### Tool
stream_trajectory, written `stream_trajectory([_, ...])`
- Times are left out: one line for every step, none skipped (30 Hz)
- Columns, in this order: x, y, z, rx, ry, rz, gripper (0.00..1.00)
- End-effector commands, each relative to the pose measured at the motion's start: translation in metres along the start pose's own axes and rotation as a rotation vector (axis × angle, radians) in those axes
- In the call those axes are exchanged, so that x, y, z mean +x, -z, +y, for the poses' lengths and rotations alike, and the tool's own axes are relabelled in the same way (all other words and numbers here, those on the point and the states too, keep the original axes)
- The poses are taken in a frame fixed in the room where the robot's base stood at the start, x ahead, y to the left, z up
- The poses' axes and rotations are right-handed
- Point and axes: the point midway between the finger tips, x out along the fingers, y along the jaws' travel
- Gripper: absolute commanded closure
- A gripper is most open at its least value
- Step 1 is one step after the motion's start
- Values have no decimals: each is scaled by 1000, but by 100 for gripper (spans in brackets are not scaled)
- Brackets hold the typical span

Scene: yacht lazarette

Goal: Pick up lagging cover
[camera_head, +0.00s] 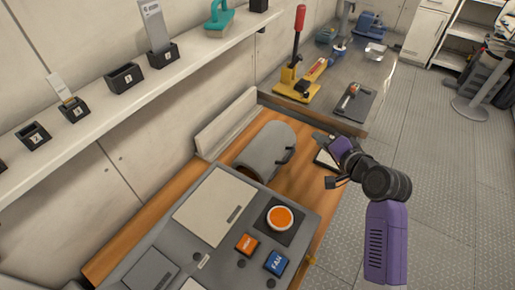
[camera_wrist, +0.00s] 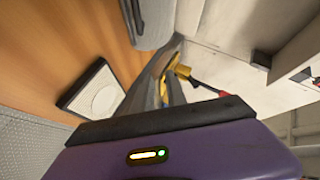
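The lagging cover looks to be the grey, rounded, half-cylinder shell (camera_head: 264,150) lying on the wooden bench top in the head view. It has dark handles or clasps on its right side. Part of a grey rounded body, probably the same cover (camera_wrist: 155,22), shows at the top of the wrist view. My gripper (camera_head: 328,158) is just right of the cover, above the bench's right edge, apart from it. Nothing is visibly held.
A dark-framed pad with a pale disc (camera_wrist: 94,90) lies on the wood near my gripper. A grey control panel (camera_head: 215,205) with orange and blue buttons stands in front. A yellow tool with a red handle (camera_head: 298,60) stands behind.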

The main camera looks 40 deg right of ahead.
Motion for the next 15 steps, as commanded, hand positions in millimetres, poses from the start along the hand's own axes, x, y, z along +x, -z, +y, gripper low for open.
stream_trajectory([4,-15,2,35,-11,-62,83])
stream_trajectory([4,-25,5,59,-21,-99,83])
stream_trajectory([4,-37,9,88,-35,-140,83])
stream_trajectory([3,-43,11,105,-43,-163,83])
stream_trajectory([2,-48,12,121,-50,-183,83])
stream_trajectory([1,-53,14,136,-59,-203,83])
stream_trajectory([1,-56,14,145,-64,-213,83])
stream_trajectory([1,-58,15,153,-69,-221,83])
stream_trajectory([3,-59,16,161,-74,-226,83])
stream_trajectory([5,-60,16,164,-75,-226,83])
stream_trajectory([7,-60,16,166,-74,-225,83])
stream_trajectory([11,-60,16,166,-73,-223,83])
stream_trajectory([15,-61,16,165,-74,-224,83])
stream_trajectory([18,-62,16,165,-74,-224,83])
stream_trajectory([22,-62,17,164,-74,-222,83])
